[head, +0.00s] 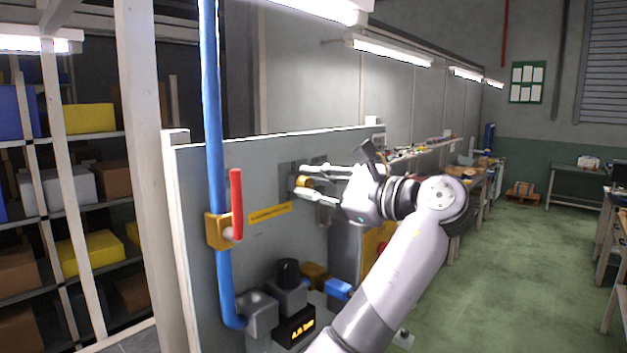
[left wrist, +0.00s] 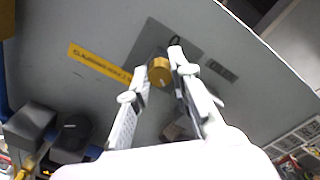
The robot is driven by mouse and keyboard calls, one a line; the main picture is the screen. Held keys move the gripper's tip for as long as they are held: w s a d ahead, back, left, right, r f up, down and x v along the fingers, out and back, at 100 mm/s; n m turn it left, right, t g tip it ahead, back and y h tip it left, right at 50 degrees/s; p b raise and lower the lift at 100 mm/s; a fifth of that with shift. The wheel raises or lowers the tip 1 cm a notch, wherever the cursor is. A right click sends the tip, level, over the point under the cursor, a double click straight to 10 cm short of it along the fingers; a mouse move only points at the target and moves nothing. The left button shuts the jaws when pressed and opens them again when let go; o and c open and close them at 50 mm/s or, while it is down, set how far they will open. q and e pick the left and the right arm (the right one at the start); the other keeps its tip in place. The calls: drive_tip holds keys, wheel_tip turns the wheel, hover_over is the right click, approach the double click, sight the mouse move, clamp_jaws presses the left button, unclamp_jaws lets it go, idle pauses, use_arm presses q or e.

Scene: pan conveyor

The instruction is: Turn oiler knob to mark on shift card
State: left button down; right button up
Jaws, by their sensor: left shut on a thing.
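The oiler knob looks like a small brass-coloured round knob (head: 303,182) on a dark plate on the grey panel (head: 255,165). In the left wrist view the knob (left wrist: 159,70) sits between the fingertips of my left gripper (left wrist: 158,67), with a short pale line on its face. My left gripper (head: 299,181) reaches it from the right in the head view and is shut on it. I cannot make out a shift card or its mark for certain. My right gripper is not in view.
A blue pipe (head: 213,120) with a red lever (head: 236,200) runs down the panel's left side. A yellow label strip (head: 270,214) is left of the knob. Below are grey blocks, a black knob (head: 288,268) and a dark box with yellow characters (head: 296,325). Green floor (head: 520,270) is clear at right.

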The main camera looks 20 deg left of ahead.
use_arm(q)
drive_tip(key=shift+m+p, duration=0.4)
drive_tip(key=shift+m, duration=1.1)
drive_tip(key=shift+f, duration=0.1)
drive_tip(key=c, duration=1.4)
unclamp_jaws()
drive_tip(key=shift+d, duration=0.1)
drive_tip(key=v, duration=0.7)
drive_tip(key=shift+d, duration=0.25)
